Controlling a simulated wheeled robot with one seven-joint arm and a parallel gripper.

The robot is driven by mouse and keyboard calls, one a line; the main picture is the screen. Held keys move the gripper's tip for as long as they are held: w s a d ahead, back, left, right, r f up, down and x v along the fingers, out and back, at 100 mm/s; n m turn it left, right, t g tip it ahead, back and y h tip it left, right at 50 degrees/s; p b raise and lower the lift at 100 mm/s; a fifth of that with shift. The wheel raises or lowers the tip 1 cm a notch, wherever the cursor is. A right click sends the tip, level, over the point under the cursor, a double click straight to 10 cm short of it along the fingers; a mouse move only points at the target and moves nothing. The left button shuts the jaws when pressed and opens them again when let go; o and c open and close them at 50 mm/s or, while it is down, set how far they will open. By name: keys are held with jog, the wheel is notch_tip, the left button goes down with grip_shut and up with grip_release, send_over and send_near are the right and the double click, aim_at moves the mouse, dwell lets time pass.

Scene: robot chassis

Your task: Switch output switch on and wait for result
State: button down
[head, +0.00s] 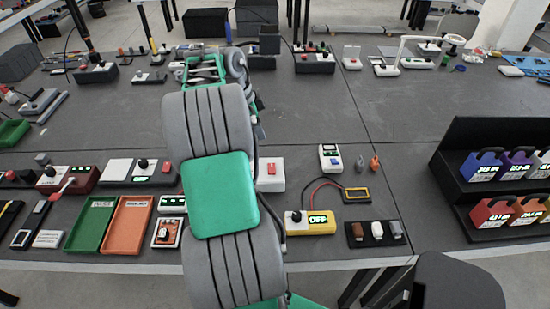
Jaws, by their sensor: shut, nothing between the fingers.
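A yellow box (327,226) with a small dark-topped knob (297,215) stands near the front edge of the table, right of my arm. Its lit green display (320,218) reads OFF. Red and black leads run from near the box to a small yellow-framed module (356,194) behind and to its right. I cannot tell for sure whether the knob is the output switch. My large grey and green arm crosses the middle of the view, left of the box.
A white box with a red button (270,170) is beside my arm. A white handheld device (330,157) is behind the yellow box. Green (88,226) and orange (126,222) trays lie left. A black rack (463,165) stands right. The table's middle right is clear.

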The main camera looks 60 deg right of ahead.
jog(key=shift+m, duration=1)
jog(key=shift+f, duration=0.1)
jog(key=p, duration=0.3)
send_near(272, 165)
jog(key=x, duration=0.5)
jog(key=shift+s+f, duration=0.15)
jog(key=shift+s, duration=0.1)
jog(key=shift+d+f, duration=0.1)
jog(key=shift+f, duration=0.3)
jog(key=shift+w, duration=0.15)
